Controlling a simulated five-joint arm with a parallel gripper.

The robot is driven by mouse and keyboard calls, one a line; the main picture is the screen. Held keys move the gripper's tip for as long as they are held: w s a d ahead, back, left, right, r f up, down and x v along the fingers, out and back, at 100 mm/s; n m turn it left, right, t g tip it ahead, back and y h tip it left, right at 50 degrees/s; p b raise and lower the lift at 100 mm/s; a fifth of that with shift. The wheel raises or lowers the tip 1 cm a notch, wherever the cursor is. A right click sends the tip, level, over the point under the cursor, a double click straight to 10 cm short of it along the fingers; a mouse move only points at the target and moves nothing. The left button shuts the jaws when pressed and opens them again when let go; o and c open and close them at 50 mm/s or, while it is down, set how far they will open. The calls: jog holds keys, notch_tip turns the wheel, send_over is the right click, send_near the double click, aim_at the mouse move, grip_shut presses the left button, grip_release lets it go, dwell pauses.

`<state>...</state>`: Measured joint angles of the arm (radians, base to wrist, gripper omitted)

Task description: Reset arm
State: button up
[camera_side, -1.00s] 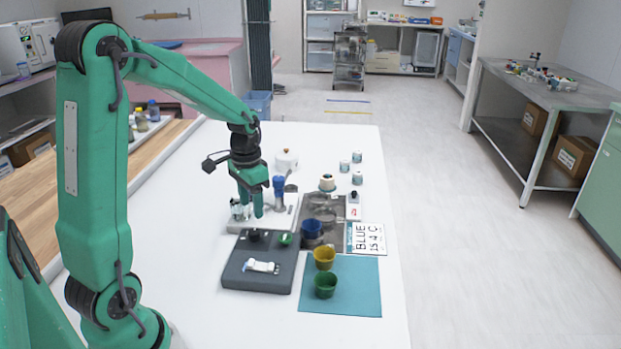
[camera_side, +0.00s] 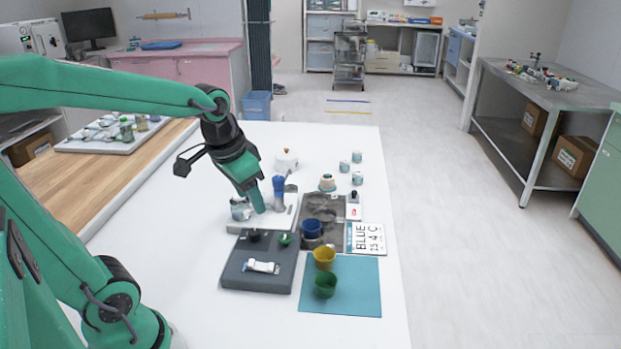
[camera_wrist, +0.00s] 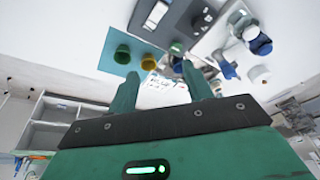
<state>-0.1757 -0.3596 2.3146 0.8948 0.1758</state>
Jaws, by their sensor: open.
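My gripper (camera_side: 259,205) is above the white rack base (camera_side: 238,225) on the table in the side view, tilted down to the right. In the wrist view my gripper (camera_wrist: 158,82) shows two green fingers spread apart, with nothing held between them. Beyond the fingers lies the white card with "BLUE" lettering (camera_side: 369,238). A blue-topped item (camera_side: 279,185) stands just right of the fingers in the side view; whether they touch it I cannot tell.
A dark grey tray (camera_side: 235,275) holds a white strapped item. A teal mat (camera_side: 355,300) carries yellow (camera_side: 324,257) and green (camera_side: 325,285) cups. A blue cup (camera_side: 312,229) stands in a metal tray (camera_side: 325,208). Small jars stand behind. The table's front left is clear.

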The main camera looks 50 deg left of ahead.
jog(key=s+d+r+t, duration=0.2)
jog(key=s+d, duration=0.3)
jog(key=s, duration=0.1)
jog(key=shift+s+r+h, duration=0.15)
jog(key=shift+h, duration=0.15)
jog(key=shift+o, duration=0.3)
